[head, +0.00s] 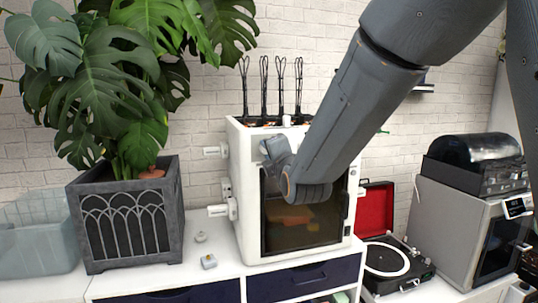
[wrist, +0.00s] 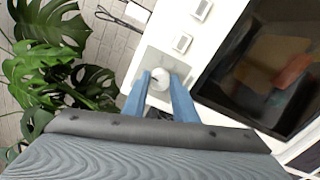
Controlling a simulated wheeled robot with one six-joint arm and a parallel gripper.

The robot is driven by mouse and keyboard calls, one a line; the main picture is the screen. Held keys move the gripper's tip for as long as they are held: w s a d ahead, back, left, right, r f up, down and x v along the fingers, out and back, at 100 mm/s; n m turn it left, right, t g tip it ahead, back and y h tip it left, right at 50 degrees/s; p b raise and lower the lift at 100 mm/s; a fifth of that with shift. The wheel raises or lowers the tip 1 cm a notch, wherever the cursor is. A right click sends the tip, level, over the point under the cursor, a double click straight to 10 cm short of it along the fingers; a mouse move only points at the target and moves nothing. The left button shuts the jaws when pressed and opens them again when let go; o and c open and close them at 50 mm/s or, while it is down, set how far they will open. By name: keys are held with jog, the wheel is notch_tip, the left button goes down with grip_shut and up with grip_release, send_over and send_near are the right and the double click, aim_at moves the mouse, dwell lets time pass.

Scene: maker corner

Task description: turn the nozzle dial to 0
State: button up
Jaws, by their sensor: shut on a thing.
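The nozzle dial (wrist: 160,76) is a small round white knob on a grey panel of the white printer (head: 242,190). In the wrist view, the two blue fingers of my gripper (wrist: 159,84) stand on either side of the knob, shut on it. In the head view, my gripper (head: 274,150) is at the upper left of the printer's front, and the dial is hidden behind it. No pointer or number on the dial can be read in either view.
The printer's dark window (head: 305,222) is just below my arm. A potted plant (head: 127,215) stands at left, a turntable (head: 388,258) at right. Small items (head: 208,261) lie on the white cabinet top.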

jog(key=shift+n, duration=1.2)
jog(key=o, duration=1)
jog(key=shift+o, duration=0.2)
jog(key=b+v, duration=0.2)
jog(key=v, duration=0.5)
jog(key=shift+s, duration=0.4)
jog(key=shift+d, duration=0.15)
